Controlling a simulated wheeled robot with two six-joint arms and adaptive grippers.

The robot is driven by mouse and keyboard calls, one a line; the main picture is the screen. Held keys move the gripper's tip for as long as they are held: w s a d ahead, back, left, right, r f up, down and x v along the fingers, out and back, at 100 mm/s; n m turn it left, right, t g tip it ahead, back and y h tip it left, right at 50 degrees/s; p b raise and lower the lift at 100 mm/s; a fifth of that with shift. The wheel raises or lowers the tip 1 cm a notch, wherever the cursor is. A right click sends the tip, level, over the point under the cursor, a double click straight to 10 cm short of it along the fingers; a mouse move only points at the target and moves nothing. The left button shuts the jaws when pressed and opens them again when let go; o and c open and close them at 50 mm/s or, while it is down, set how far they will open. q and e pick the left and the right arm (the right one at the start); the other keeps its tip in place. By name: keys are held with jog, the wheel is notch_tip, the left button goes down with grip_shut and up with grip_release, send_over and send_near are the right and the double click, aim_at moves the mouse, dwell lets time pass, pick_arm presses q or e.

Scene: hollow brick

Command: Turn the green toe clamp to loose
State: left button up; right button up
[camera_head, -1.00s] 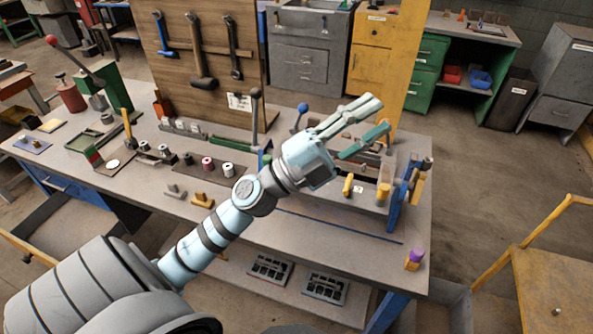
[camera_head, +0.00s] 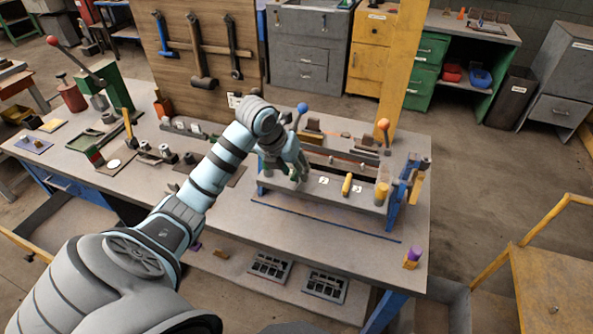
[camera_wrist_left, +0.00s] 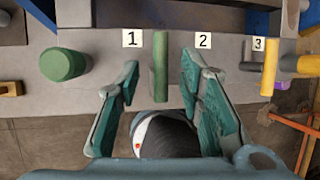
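The green clamp handle (camera_wrist_left: 160,66) is an upright green bar on the grey fixture's front face (camera_wrist_left: 205,80), between the labels 1 and 2 in the left wrist view. My left gripper (camera_wrist_left: 160,76) is open, with one finger on each side of the bar and visible gaps to both. In the head view my left gripper (camera_head: 294,174) points down at the left front of the fixture (camera_head: 325,195) and hides the green handle there. My right gripper is not in view.
A yellow handle (camera_head: 347,184) and a yellow cylinder (camera_head: 382,193) sit farther right on the fixture. A round green knob (camera_wrist_left: 62,64) is left of label 1. Blue (camera_head: 302,107) and orange (camera_head: 383,124) ball-topped levers rise behind.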

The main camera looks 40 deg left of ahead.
pick_arm(q)
jog(key=shift+x, duration=1.05)
jog(key=shift+s, duration=0.1)
jog(key=shift+c, duration=0.4)
grip_shut()
